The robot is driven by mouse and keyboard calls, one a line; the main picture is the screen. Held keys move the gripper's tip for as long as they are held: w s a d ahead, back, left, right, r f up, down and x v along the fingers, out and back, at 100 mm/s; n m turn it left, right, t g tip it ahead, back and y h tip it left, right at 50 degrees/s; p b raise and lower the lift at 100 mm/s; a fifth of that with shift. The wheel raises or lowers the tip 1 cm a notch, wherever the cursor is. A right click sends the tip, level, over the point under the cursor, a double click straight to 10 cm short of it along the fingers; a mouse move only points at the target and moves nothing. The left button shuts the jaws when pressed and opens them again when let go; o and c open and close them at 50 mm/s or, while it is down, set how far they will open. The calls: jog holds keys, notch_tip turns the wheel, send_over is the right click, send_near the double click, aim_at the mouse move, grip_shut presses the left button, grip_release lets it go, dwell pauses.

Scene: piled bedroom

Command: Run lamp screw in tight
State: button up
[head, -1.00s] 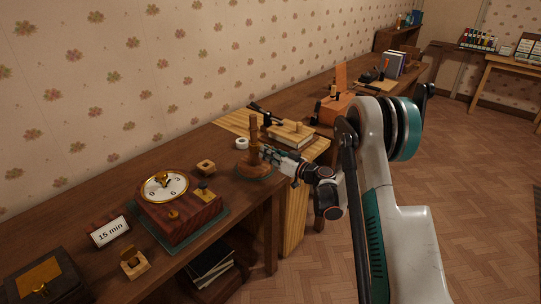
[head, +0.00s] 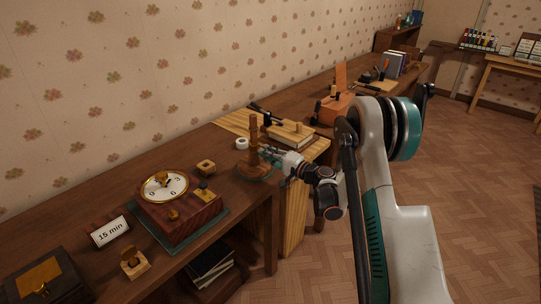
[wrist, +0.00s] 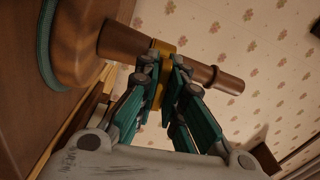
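The lamp (head: 254,135) is a brown turned wooden stand with a round base on a green mat, upright on the workbench. In the wrist view its wooden stem (wrist: 222,80) lies sideways. The brass lamp screw (wrist: 160,84) shows at the stem, between my fingers. My gripper (head: 266,153) is at the right side of the stem. In the wrist view my gripper (wrist: 165,66) has its fingers drawn together, with the tips on either side of the brass and seemingly touching it. How deep the screw sits is hidden.
A wooden box with a dial (head: 180,212) and a "15 min" card (head: 110,232) stand at the left. A board with a clamp (head: 290,134) is close to the right. The floor at the right is free.

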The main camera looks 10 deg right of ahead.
jog(key=o, duration=0.3)
jog(key=b+v, duration=0.1)
jog(key=v, duration=0.6)
jog(key=shift+b, duration=0.35)
